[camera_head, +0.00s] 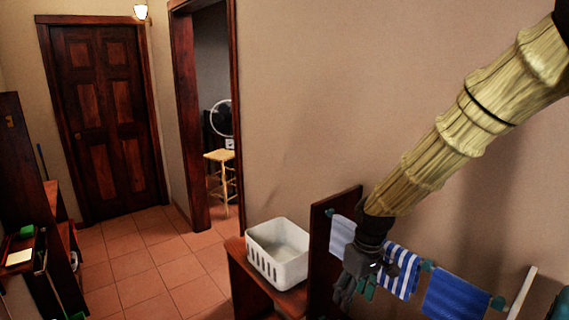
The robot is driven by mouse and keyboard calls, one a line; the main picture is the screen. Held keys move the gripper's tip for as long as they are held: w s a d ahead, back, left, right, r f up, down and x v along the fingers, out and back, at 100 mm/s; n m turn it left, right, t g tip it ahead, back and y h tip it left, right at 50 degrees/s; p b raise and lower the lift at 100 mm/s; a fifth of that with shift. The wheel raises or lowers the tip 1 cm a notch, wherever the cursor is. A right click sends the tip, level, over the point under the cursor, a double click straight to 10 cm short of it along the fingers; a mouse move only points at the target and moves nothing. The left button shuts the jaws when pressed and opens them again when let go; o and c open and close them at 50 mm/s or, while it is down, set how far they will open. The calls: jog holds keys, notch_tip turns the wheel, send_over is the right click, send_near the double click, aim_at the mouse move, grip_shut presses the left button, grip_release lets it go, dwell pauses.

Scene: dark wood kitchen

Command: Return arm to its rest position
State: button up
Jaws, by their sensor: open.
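My arm (470,110), in a pale yellow ribbed sleeve, comes in from the upper right corner and slants down to the left. My dark grey gripper (354,290) is at its lower end, pointing down, open, with nothing visible between its fingers. In the picture it overlaps the towels on the rail, beside a dark wooden panel. I cannot tell how far it is from them.
A white slotted basket (279,262) stands on a wooden surface left of my gripper. A striped towel (401,272) and a blue towel (455,297) hang on the right. The tiled floor (150,262) is clear towards the closed door (105,120).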

jog(key=s+f+m+b, duration=0.1)
jog(key=s+f, duration=0.3)
jog(key=f, duration=0.5)
jog(key=s+f+m+b, duration=0.1)
jog(key=s+f, duration=0.3)
jog(key=f, duration=0.6)
jog(key=s+f+m+b, duration=0.1)
jog(key=s+f, duration=0.4)
jog(key=f, duration=0.4)
jog(key=s+d+f+m+b, duration=0.1)
jog(key=s+d+f+b, duration=0.1)
jog(key=s+f, duration=0.6)
jog(key=s+d+f+m+h+b, duration=0.1)
jog(key=s+d+f+m+b, duration=0.1)
jog(key=s+f, duration=0.6)
jog(key=s+d, duration=0.1)
jog(key=s, duration=0.4)
jog(key=shift+d+f+m, duration=0.15)
jog(key=shift+d+m, duration=0.15)
